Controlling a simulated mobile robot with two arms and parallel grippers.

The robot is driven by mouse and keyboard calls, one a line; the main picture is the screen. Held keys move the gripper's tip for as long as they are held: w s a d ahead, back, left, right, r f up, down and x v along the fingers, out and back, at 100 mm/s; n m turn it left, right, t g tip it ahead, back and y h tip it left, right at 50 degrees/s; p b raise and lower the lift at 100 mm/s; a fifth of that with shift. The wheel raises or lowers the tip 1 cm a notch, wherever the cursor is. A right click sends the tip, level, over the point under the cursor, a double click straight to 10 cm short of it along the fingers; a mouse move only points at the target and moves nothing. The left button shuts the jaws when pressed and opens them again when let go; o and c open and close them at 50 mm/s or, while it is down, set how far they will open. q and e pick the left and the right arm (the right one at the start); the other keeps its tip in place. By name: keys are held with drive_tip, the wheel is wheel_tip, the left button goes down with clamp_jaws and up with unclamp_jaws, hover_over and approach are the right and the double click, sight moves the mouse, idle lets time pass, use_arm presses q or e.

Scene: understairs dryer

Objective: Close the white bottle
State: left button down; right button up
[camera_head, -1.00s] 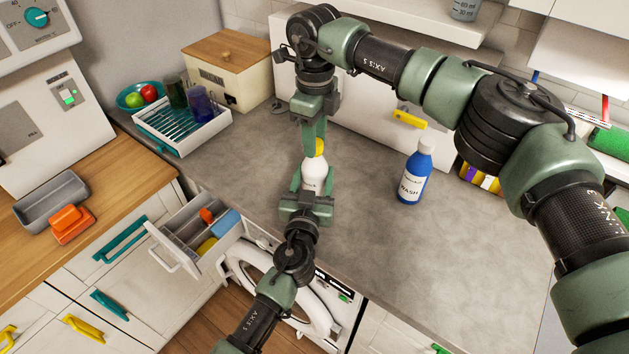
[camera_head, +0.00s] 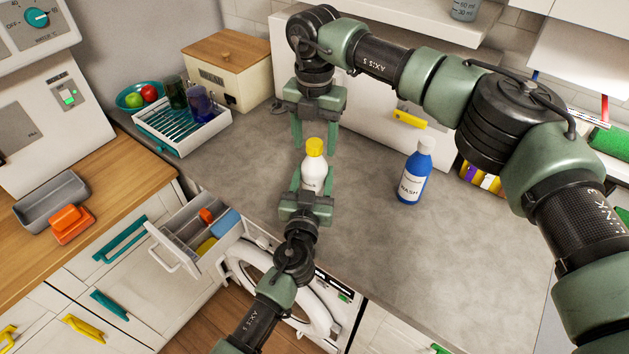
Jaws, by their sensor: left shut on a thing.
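The white bottle (camera_head: 314,172) stands upright over the grey worktop, with its yellow cap (camera_head: 315,147) on top. My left gripper (camera_head: 312,190) comes from below in the picture and is shut on the bottle's lower body, with a finger on each side. My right gripper (camera_head: 315,138) comes down from above, just behind the bottle. Its two fingers are spread apart, with the yellow cap between or in front of them and no finger seen touching it. Whether the cap is fully seated cannot be told.
A blue wash bottle (camera_head: 414,172) stands to the right on the worktop (camera_head: 420,255). An open drawer (camera_head: 200,235) with coloured items is at the left front. A white rack (camera_head: 182,128) with dark cups and a wooden-lidded box (camera_head: 228,70) stand at the back left.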

use_arm(q)
drive_tip(key=shift+f, duration=0.1)
use_arm(e)
wheel_tip(320, 180, up, 12)
idle(0.6)
use_arm(q)
drive_tip(key=shift+c, duration=2.2)
unclamp_jaws()
